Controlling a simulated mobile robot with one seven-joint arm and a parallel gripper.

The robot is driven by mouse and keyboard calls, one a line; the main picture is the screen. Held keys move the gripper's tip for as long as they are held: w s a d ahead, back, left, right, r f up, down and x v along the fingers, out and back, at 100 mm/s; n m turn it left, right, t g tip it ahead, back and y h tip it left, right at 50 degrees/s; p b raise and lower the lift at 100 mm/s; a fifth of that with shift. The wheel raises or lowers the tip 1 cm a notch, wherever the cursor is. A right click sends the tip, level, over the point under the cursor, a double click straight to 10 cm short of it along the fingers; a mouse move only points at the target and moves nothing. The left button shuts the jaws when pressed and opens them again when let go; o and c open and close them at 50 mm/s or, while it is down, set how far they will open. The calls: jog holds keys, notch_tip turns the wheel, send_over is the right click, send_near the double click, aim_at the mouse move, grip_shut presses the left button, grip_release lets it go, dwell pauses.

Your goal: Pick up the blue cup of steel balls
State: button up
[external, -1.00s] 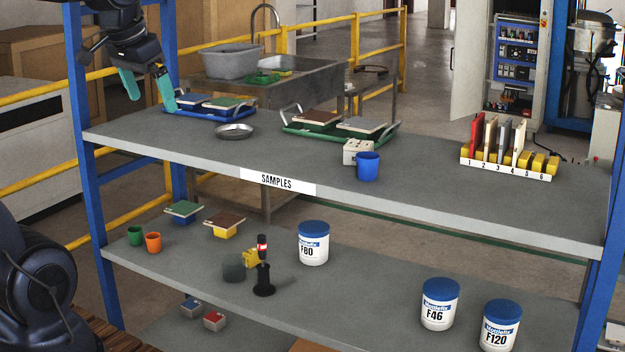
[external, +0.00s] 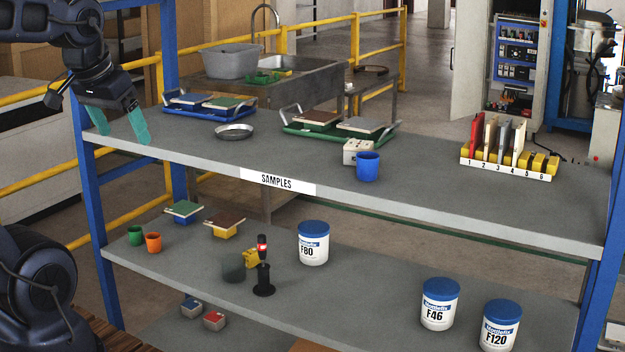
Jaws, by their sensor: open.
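The blue cup (external: 368,167) stands upright near the front edge of the top shelf, right of the middle. Its contents cannot be made out from here. My gripper (external: 122,136) is at the far left end of the top shelf, with its two teal fingers spread and nothing between them. It points down near the shelf's left front corner, well to the left of the cup and apart from it.
A small white box (external: 357,150) sits right behind the cup. A metal dish (external: 234,131), a blue tray (external: 205,114) and a green tray (external: 345,138) with tiles stand further left. A numbered rack (external: 507,169) is at right. The shelf front between gripper and cup is clear.

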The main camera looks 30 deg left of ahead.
jog(key=shift+c, duration=1.3)
